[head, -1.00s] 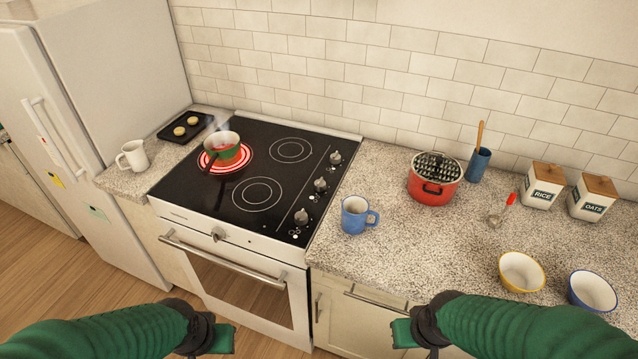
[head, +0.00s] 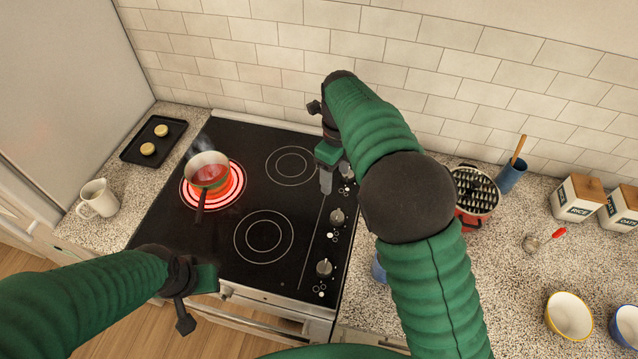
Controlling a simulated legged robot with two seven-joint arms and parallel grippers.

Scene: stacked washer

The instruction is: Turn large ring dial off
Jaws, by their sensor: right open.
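The black cooktop (head: 225,265) has three dials down its right side: a rear dial (head: 346,171) partly hidden by my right gripper, a middle dial (head: 337,216) and a front dial (head: 324,267). Small ring symbols mark the dials; I cannot tell from them which is the large ring dial. The left burner (head: 187,187) glows red under a pot (head: 208,168). My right gripper (head: 326,182) is open, pointing down, just left of the rear dial; contact cannot be told. My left gripper (head: 208,279) is over the cooktop's front left edge, its jaw opening unclear.
The pot's handle (head: 200,205) points toward the front. The tiled wall is close behind.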

